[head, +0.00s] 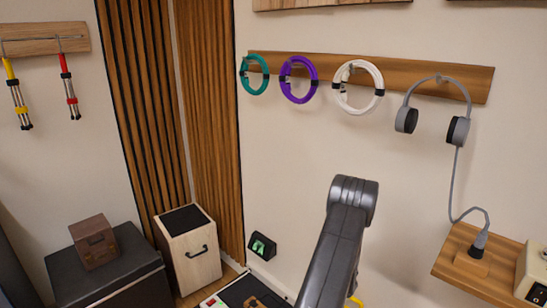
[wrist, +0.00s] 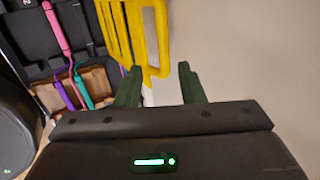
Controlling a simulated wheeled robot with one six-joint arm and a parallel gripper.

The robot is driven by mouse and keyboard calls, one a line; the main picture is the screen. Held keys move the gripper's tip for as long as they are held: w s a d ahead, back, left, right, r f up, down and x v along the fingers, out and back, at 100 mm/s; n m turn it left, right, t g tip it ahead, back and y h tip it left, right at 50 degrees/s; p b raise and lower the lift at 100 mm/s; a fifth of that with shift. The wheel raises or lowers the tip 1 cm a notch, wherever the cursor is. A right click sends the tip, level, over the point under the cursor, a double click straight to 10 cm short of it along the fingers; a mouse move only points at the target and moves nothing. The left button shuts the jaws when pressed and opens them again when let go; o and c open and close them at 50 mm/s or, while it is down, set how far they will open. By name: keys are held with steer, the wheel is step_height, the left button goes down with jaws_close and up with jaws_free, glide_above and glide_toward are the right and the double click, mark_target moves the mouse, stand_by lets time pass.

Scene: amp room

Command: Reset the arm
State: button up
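My gripper (wrist: 158,85) shows in the wrist view as two dark green fingers standing apart, with nothing held between them. A yellow slotted object (wrist: 150,45) lies beyond the fingertips; I cannot tell how far away it is. In the head view, my grey arm (head: 340,235) rises in front of the wall at lower centre right. The gripper itself is not visible there.
Teal (head: 254,74), purple (head: 298,80) and white (head: 359,87) cable coils and grey headphones (head: 405,118) hang on the wall. A wooden shelf (head: 465,262) juts out at right. A dark case (wrist: 80,50) with coloured items lies left in the wrist view.

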steer(key=p+x, duration=0.1)
steer(key=x, duration=0.9)
steer(key=shift+d+f, duration=0.1)
steer(key=shift+f, duration=0.15)
steer(key=shift+r, duration=0.1)
